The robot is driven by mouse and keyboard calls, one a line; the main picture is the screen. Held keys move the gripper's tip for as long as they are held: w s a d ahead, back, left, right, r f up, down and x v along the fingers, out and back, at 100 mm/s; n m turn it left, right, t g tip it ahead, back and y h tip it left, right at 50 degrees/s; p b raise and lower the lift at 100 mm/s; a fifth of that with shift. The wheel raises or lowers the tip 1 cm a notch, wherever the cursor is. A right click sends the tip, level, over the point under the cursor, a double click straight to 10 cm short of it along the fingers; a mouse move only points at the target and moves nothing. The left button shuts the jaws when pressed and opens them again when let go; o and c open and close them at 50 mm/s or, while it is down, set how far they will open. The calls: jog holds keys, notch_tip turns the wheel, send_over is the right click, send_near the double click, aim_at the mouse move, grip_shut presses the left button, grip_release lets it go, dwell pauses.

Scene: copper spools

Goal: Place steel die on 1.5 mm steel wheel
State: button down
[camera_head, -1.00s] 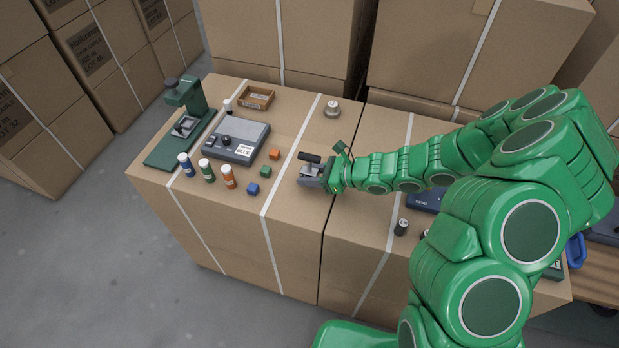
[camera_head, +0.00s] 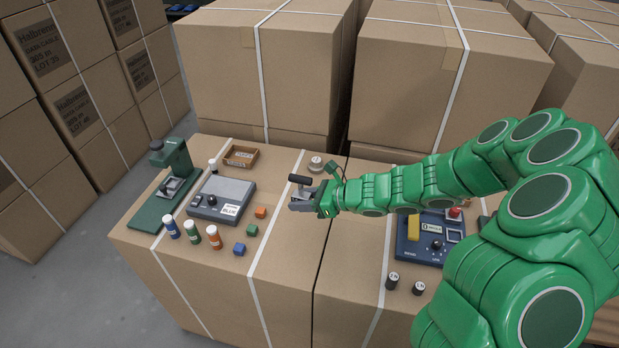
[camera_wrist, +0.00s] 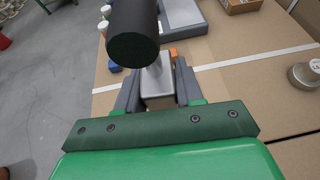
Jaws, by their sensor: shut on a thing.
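My gripper (camera_head: 303,202) is shut on a grey steel piece with a thick black cylindrical handle (camera_head: 300,180), which I take for the steel die. The handle (camera_wrist: 132,32) is large in the wrist view, with the steel block (camera_wrist: 158,82) between the jaws. The held piece appears above the carton top. A round steel piece with a raised knob (camera_head: 317,164), which I take for the steel wheel, stands behind it near the carton's back edge. It also shows at the right of the wrist view (camera_wrist: 305,75). Its marking is too small to read.
At left are a green press (camera_head: 170,186), a grey device (camera_head: 221,198), an open tray (camera_head: 241,156), capped bottles and small orange, green and blue cubes (camera_head: 239,249). A blue device (camera_head: 432,246) and black cylinders (camera_head: 392,281) are at right. Tall cartons (camera_head: 290,80) stand behind.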

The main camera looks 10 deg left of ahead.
jog(key=w+d+r+m+t, duration=0.1)
jog(key=w+r+m+t, duration=0.15)
jog(key=w, duration=0.55)
jog(key=w+d+r+m+t, duration=0.1)
jog(key=w+d+r+t, duration=0.1)
jog(key=w+r, duration=0.35)
send_over(316, 160)
jog(key=shift+h, duration=0.3)
jog(key=shift+d+f, duration=0.1)
jog(key=shift+f, duration=5.4)
jog(key=shift+w+f+g, duration=0.1)
jog(key=shift+f+g, duration=0.15)
jog(key=shift+f, duration=1.5)
jog(key=c, duration=0.7)
grip_release()
